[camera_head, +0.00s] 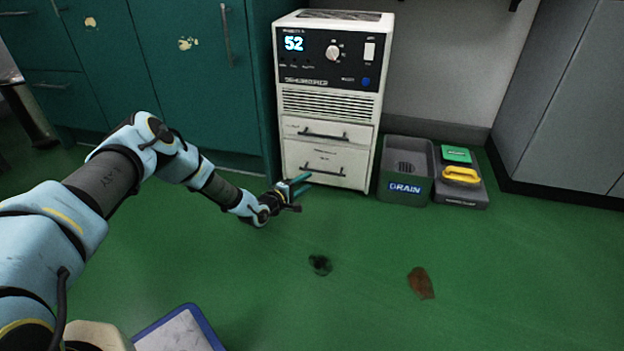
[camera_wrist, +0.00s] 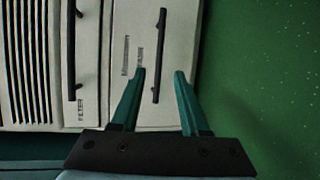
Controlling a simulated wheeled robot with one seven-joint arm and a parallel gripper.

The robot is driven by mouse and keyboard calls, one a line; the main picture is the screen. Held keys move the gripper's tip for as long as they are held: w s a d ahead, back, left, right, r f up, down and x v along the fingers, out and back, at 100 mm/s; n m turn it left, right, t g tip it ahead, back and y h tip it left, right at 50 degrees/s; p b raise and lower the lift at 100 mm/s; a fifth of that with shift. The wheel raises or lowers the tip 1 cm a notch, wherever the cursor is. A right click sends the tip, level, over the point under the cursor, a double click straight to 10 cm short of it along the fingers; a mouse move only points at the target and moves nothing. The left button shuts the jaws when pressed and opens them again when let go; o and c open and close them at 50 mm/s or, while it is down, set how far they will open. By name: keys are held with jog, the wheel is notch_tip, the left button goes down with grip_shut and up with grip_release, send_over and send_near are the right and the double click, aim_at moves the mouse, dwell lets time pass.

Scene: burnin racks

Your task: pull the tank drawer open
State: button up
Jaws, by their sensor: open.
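The white dehumidifier (camera_head: 328,104) stands against the wall with two shut drawers low on its front. The lower drawer (camera_head: 345,160), the likely tank drawer, has a dark bar handle (camera_head: 330,172). In the wrist view the picture is turned, so this handle (camera_wrist: 160,45) looks upright. My gripper (camera_head: 303,184) is at the left end of the lower handle. Its two teal fingers (camera_wrist: 160,71) are open, with the handle's bar showing between them. I cannot tell how far the fingertips reach past the bar.
The upper drawer (camera_wrist: 89,20), marked FILTER, has its own handle (camera_wrist: 74,50). A grey bin marked DRAIN (camera_head: 406,190) and a tray (camera_head: 462,196) with a yellow-handled item (camera_head: 461,175) stand to the right. Green floor (camera_head: 370,230) in front is open, with dark and brown patches.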

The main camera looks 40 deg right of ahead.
aim_at(323, 172)
jog(key=b+x, duration=0.5)
jog(key=x, duration=0.5)
jog(key=shift+d, duration=0.15)
grip_shut()
dwell(1.1)
